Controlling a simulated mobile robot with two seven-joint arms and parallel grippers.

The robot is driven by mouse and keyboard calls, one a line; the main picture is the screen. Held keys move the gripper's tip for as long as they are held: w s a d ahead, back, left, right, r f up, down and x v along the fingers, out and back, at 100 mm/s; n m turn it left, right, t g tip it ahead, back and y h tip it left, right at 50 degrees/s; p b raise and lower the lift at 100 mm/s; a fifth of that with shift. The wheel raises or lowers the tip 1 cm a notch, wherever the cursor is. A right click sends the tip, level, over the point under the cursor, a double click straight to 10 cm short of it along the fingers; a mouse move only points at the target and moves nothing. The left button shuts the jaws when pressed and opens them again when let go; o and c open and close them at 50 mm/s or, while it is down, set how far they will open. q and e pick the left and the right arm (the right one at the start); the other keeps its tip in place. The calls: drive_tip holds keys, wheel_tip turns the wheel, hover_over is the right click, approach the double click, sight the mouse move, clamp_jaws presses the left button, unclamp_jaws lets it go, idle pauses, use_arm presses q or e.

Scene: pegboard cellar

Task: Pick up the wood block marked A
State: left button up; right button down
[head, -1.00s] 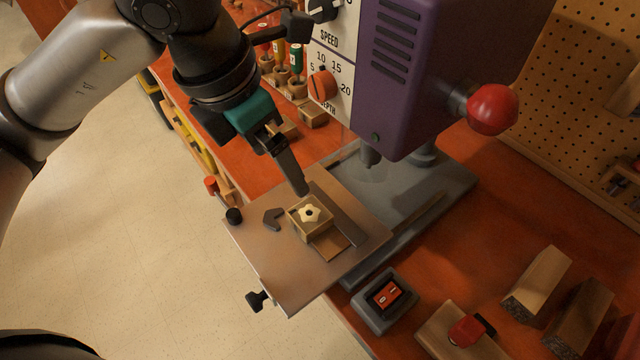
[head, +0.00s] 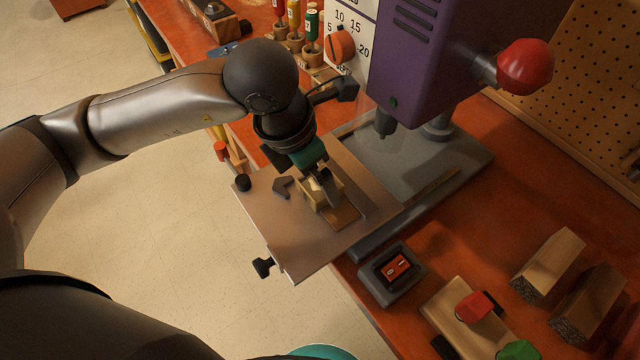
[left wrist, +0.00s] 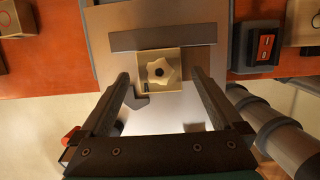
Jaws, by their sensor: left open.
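A small square wood block (head: 315,197) with a pale star-shaped knob or inlay on top sits on the metal plate of the drill press. It also shows in the left wrist view (left wrist: 147,85), where I cannot read any letter A on it. My left gripper (head: 326,188) is over the block and partly hides it in the head view. In the left wrist view the left gripper (left wrist: 161,82) is open, with one finger on each side of the block and gaps between. I cannot tell how far above it the fingertips are. My right gripper is not in view.
A dark grey bar (left wrist: 165,35) runs along the block's far side, and a small grey angled piece (head: 283,187) lies beside it. The purple drill press (head: 425,60) stands close behind. A switch box (head: 391,272) and loose wood pieces (head: 548,265) are to the right.

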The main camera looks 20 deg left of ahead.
use_arm(q)
drive_tip(key=shift+x, duration=1.15)
drive_tip(key=c, duration=1.3)
